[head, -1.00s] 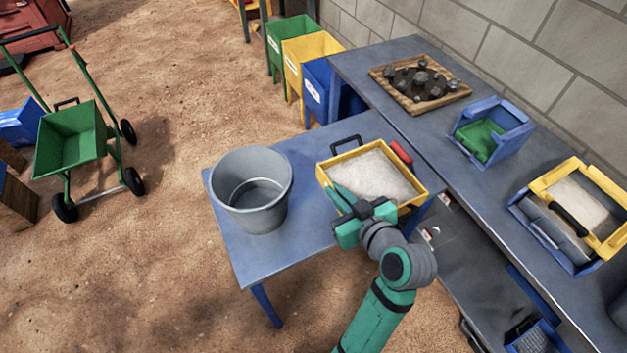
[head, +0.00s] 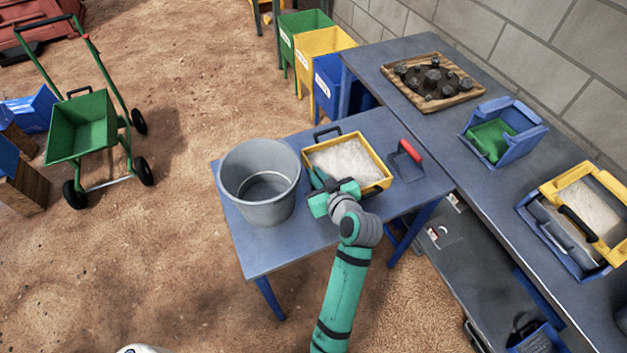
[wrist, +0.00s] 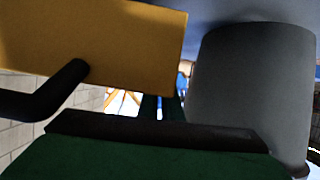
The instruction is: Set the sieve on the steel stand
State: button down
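The yellow-framed, pale-filled box, which I take for the sieve (head: 376,187), is over the small blue-grey table, just right of the grey bucket. My gripper (head: 318,180) is at its near left wall and appears shut on it, though the fingertips are partly hidden. In the wrist view a broad yellow wall (wrist: 110,40) fills the upper left, with a dark bar below it. The fingers (wrist: 162,106) show small and dark near the middle. I cannot tell whether the sieve touches the tabletop. No separate steel stand is clear; the small table (head: 290,247) may be it.
The grey bucket (head: 258,183) is close left of my gripper; it also shows in the wrist view (wrist: 250,90). A red-handled square item (head: 408,160) lies right of the sieve. The long bench (head: 480,145) holds a rock tray, a blue bin and another yellow-framed tray.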

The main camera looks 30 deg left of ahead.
jog(key=shift+w+a+f, duration=0.15)
jog(key=shift+a+f, duration=0.1)
jog(key=shift+a, duration=0.05)
jog(key=shift+w+a+f, duration=0.1)
jog(key=shift+f, duration=1.5)
jog(key=shift+f, duration=0.15)
jog(key=c, duration=1.9)
grip_release()
jog(key=shift+f, duration=0.1)
jog(key=shift+c, duration=0.2)
jog(key=v, duration=1.2)
